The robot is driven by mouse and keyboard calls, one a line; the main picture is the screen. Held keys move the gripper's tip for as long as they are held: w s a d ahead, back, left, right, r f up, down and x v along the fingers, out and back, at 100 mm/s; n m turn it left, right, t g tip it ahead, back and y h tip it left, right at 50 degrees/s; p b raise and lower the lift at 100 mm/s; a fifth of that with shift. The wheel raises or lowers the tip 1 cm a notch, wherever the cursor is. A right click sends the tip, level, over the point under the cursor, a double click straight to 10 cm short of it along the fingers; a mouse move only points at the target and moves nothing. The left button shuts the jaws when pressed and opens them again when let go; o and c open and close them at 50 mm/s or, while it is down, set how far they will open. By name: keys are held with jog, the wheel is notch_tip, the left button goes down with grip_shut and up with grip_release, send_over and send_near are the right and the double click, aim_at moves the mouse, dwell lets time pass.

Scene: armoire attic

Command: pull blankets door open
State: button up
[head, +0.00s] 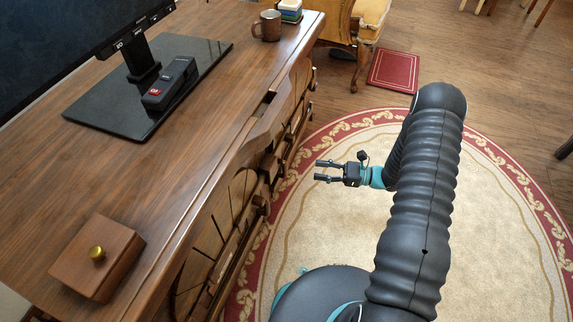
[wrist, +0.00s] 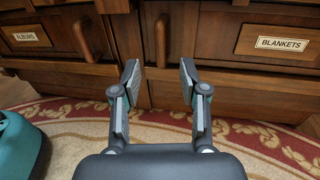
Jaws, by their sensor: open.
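The blankets door (wrist: 230,45) is a brown wooden front at the right of the wrist view, with a cream label reading BLANKETS (wrist: 283,43). It looks shut. Its upright wooden handle (wrist: 162,42) is near the door's left edge. My gripper (wrist: 159,80) is open and empty, its two fingers spread below the handle in the picture. The handle appears ahead of the gap between the fingertips, apart from them. In the head view my gripper (head: 322,171) hangs over the rug, pointing left at the cabinet front (head: 232,200).
Left of the blankets door is an albums door (wrist: 40,40) with its own handle (wrist: 85,42). The cabinet top (head: 190,150) holds a monitor (head: 100,25), a mug (head: 267,26) and a wooden box (head: 97,257). The rug (head: 330,230) before the cabinet is clear.

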aim_at(285, 166)
jog(key=a, duration=0.4)
jog(key=w+a, duration=0.1)
jog(key=a, duration=0.7)
jog(key=shift+w, duration=0.35)
grip_shut()
